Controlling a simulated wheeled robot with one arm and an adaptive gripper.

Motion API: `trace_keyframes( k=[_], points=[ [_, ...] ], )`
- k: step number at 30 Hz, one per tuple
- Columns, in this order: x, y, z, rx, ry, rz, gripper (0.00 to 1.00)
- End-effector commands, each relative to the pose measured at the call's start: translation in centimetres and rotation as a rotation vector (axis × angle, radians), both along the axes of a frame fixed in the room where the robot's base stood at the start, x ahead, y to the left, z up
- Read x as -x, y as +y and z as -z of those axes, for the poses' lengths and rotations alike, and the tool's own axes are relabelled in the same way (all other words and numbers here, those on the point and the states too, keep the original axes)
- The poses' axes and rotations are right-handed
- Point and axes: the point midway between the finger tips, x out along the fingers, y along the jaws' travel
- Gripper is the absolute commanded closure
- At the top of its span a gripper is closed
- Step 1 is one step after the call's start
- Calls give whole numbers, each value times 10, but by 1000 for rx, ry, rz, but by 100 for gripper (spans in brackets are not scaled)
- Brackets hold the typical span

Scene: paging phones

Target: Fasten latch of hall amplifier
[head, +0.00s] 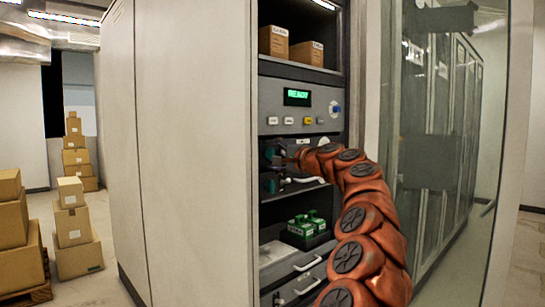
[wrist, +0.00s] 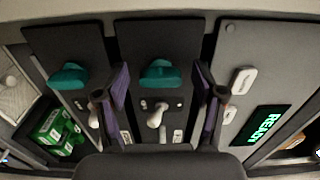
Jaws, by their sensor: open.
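Two dark amplifier modules sit in the rack, one above the other. The upper module shows a teal latch knob (head: 269,153), and the lower one has another teal knob (head: 270,184). No label is readable to say which is the hall amplifier. In the wrist view, turned sideways, the upper module's teal knob (wrist: 159,74) is central, with a pale lever (wrist: 155,116) beside it; the lower module's knob (wrist: 69,76) is left. My gripper (wrist: 163,108) is open and empty, its purple fingers either side of that lever. In the head view its fingertips are hard to make out.
A control unit with a green display (head: 297,97) is above the modules. Green boxes (head: 307,224) stand on the shelf below, with handled drawers underneath. A glass door (head: 440,130) stands open at right. Cartons (head: 74,225) are stacked at left.

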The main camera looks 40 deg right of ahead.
Motion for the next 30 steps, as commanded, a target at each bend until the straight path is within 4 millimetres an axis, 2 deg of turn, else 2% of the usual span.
trace_keyframes(
  k=[5,11,17,30],
  points=[
    [2,0,0,-1,-1,1,31],
    [15,-2,-2,-2,-4,4,31],
    [35,1,-1,-2,-2,0,31],
    [93,2,-2,0,-4,1,31]
  ],
)
